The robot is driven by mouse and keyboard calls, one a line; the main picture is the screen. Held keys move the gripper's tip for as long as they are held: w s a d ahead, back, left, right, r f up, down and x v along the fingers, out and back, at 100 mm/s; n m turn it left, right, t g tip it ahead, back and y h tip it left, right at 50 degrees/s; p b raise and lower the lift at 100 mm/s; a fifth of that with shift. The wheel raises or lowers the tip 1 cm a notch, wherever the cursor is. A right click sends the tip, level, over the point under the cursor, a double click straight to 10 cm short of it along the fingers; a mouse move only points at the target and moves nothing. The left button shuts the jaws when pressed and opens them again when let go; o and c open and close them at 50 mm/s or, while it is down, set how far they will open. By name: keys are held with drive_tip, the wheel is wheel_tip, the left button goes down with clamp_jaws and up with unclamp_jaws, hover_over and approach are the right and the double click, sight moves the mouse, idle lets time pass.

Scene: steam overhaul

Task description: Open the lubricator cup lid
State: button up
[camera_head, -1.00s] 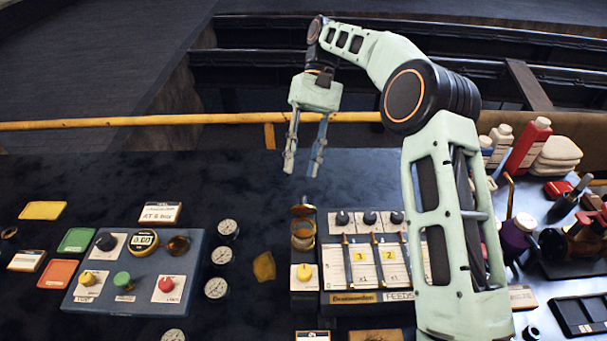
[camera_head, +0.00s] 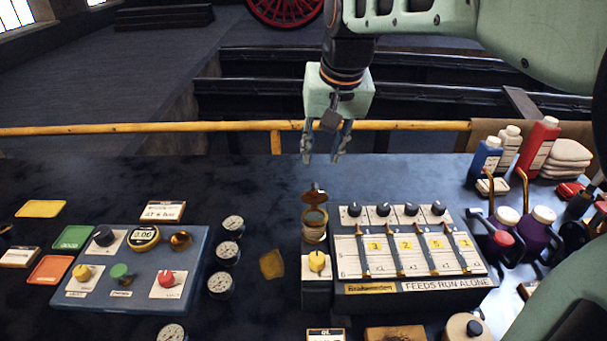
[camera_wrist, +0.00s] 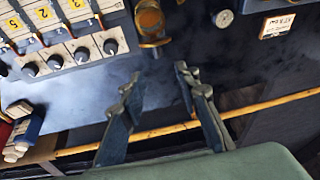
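The lubricator cup (camera_head: 314,220) is a small brass cup at the left end of the feed panel, behind a yellow knob. Its brass lid (camera_head: 314,195) appears swung up at the cup's back edge, with the round cup mouth showing in front. In the wrist view the cup (camera_wrist: 149,17) is at the top, with the lid (camera_wrist: 155,43) sticking out below it. My gripper (camera_head: 322,155) is open and empty, above and behind the cup, apart from it. Its spread fingers (camera_wrist: 160,85) also show in the wrist view, with nothing between them.
The feed panel (camera_head: 410,288) with sliders and black knobs stands right of the cup. A blue control box (camera_head: 135,290) and several gauges (camera_head: 228,252) are to the left. A yellow rail (camera_head: 230,127) runs behind the bench. Bottles (camera_head: 484,160) stand at the back right.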

sight(315, 184)
drive_tip(key=shift+t+y, duration=0.4)
drive_tip(key=x, duration=0.3)
drive_tip(key=b+x, duration=0.1)
drive_tip(key=x, duration=0.3)
drive_tip(key=d+x, duration=0.1)
drive_tip(key=x, duration=0.3)
drive_tip(key=shift+s+d+f, duration=0.1)
drive_tip(key=shift+s+f, duration=0.1)
drive_tip(key=shift+s, duration=0.15)
clamp_jaws()
